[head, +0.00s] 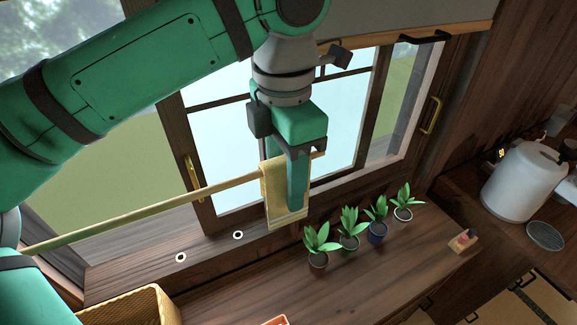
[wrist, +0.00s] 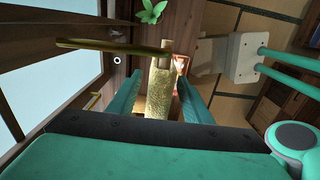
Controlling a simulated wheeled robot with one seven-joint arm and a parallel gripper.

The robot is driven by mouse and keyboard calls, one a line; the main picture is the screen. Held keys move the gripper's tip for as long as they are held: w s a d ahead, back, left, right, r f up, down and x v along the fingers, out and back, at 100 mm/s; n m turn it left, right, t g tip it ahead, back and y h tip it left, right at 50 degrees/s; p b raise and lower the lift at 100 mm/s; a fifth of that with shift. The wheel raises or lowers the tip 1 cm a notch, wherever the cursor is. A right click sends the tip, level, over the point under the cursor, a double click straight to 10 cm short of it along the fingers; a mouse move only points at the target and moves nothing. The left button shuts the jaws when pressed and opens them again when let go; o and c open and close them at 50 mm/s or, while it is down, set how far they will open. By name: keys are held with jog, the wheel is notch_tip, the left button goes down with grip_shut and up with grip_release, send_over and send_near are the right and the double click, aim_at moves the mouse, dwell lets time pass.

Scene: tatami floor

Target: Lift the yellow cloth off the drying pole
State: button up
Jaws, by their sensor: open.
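The yellow cloth (head: 272,202) hangs draped over the drying pole (head: 150,213) near the pole's right end, in front of the window. My gripper (head: 286,190) points down at the cloth with its jaws open. One finger shows in front of the cloth; the other goes behind it and is mostly hidden. The pole (wrist: 100,46) crosses above the fingertips there. I cannot tell whether either finger touches the cloth.
Several potted plants (head: 348,229) stand in a row on the wooden counter (head: 345,275), right of the cloth. A wicker basket (head: 130,308) sits lower left. A white kettle-like pot (head: 520,182) stands at the right. The window frame (head: 200,213) is close behind the pole.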

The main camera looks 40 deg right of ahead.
jog(key=shift+w, duration=0.15)
jog(key=c, duration=1.1)
jog(key=shift+r, duration=1.35)
jog(key=shift+c, duration=0.2)
jog(key=shift+r, duration=3.2)
jog(key=s+a, duration=0.6)
jog(key=s, duration=0.4)
jog(key=shift+s, duration=0.25)
jog(key=shift+a, duration=0.1)
